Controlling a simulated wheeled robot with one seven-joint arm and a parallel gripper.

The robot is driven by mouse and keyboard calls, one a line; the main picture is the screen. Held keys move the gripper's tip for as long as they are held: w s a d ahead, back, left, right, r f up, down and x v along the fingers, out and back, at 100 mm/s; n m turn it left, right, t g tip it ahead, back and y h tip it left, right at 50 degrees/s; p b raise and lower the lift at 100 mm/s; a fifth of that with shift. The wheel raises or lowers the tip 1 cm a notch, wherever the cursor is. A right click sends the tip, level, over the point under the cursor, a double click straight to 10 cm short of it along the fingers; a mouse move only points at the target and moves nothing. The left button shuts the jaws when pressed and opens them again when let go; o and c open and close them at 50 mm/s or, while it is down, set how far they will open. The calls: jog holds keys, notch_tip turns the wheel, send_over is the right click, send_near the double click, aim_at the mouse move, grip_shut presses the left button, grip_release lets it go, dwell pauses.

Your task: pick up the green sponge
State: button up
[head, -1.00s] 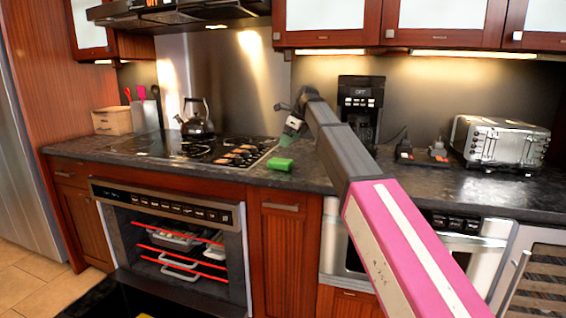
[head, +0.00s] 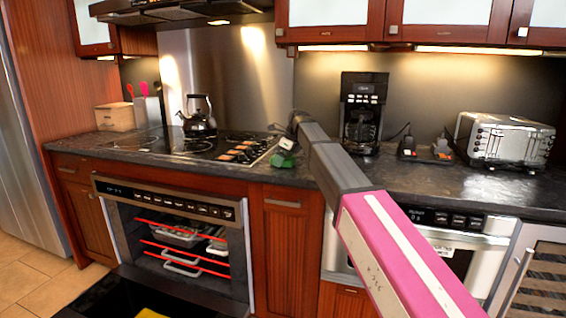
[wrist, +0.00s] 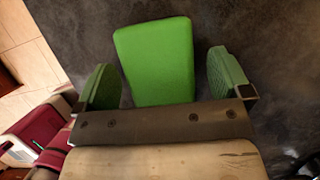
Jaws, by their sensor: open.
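The green sponge (wrist: 157,60) lies on the dark countertop in the wrist view. It sits between the two green finger pads of my open gripper (wrist: 164,80), with a gap to the pad on the right and a smaller gap on the left. In the head view the sponge (head: 282,160) is near the counter's front edge, right of the cooktop, partly covered by my gripper (head: 286,146) just above it. The sponge's near end is hidden by the gripper body in the wrist view.
The cooktop (head: 215,146) with a kettle (head: 197,119) is left of the sponge. A coffee maker (head: 361,110) and toaster (head: 505,139) stand to the right. The oven (head: 178,240) below is open. Dark counter (head: 430,180) is bare in front of the toaster.

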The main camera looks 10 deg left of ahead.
jog(key=shift+f, duration=0.1)
dwell(0.3)
jog(key=c, duration=1)
jog(key=shift+r, duration=0.55)
notch_tip(320, 180, up, 3)
jog(key=shift+f, duration=0.1)
jog(key=w+a+r, duration=0.3)
jog(key=a+r, duration=0.4)
jog(key=a, duration=0.4)
jog(key=shift+a, duration=0.2)
jog(key=shift+r, duration=0.1)
